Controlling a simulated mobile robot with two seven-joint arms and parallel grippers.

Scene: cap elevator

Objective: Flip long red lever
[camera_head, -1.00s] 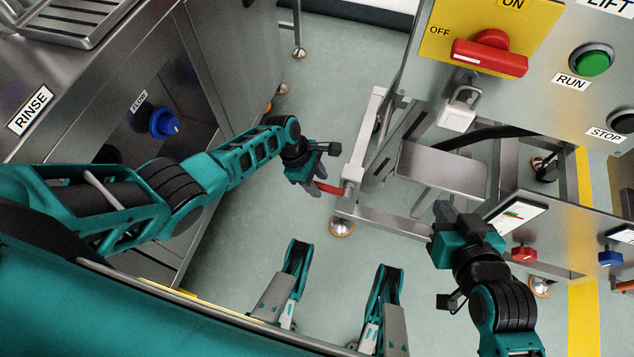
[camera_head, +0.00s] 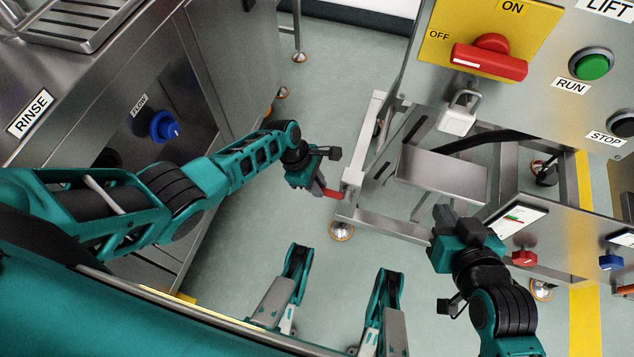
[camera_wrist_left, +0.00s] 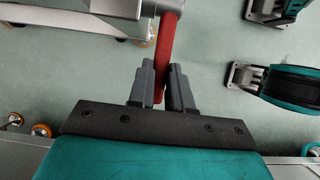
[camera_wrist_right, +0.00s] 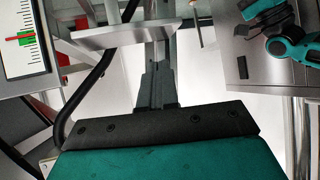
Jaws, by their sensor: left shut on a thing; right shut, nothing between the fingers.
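The long red lever (camera_head: 334,194) sticks out from the end of a grey metal frame at the middle of the head view. In the left wrist view the red lever (camera_wrist_left: 167,42) runs from a metal bracket at the top down between the fingers. My left gripper (camera_head: 319,189) is shut on it; the fingers (camera_wrist_left: 162,92) hide part of its free end. My right gripper (camera_head: 442,212) is shut and empty near the lift stand, away from the lever; its closed fingers also show in the right wrist view (camera_wrist_right: 156,88).
The lift panel at upper right carries a red OFF/ON switch (camera_head: 489,58), a padlock (camera_head: 459,113) and a green RUN button (camera_head: 594,66). A small red knob (camera_head: 524,258) is near my right gripper. The rinse cabinet with a blue knob (camera_head: 164,127) is left. Floor between is clear.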

